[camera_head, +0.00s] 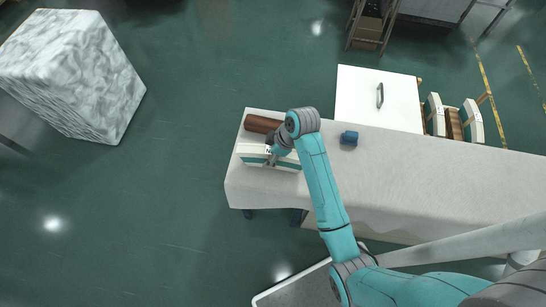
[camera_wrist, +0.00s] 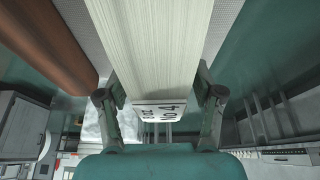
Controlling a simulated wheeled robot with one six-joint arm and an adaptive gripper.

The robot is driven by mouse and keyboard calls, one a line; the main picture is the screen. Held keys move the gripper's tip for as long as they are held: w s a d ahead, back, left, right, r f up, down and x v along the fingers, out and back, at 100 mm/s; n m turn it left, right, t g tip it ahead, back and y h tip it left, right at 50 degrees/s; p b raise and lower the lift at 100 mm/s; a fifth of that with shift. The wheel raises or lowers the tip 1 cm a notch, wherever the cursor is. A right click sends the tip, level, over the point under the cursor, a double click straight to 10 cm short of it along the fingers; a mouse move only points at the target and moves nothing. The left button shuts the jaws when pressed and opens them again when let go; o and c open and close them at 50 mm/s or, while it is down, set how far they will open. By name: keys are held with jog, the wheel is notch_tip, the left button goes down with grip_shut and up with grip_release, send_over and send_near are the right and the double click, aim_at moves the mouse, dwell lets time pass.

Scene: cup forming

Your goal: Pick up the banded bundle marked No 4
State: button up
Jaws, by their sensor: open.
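The banded bundle (camera_head: 252,161) is a pale stack with a green band, lying near the left end of the table (camera_head: 430,170). In the wrist view the bundle (camera_wrist: 152,45) shows its layered edges and a white end label (camera_wrist: 158,111) that reads No 4. My gripper (camera_wrist: 158,92) is open, with one finger on each side of the bundle near its labelled end. I cannot tell whether either finger touches it. In the head view my gripper (camera_head: 271,158) is over the bundle, and my arm hides part of it.
A brown roll (camera_head: 260,123) lies just behind the bundle and shows at the left in the wrist view (camera_wrist: 45,45). A small blue cup (camera_head: 349,138) stands to the right. A white panel with a handle (camera_head: 360,95) is behind the table. The table's right part is clear.

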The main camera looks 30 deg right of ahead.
grip_shut()
jog(key=shift+r, duration=0.15)
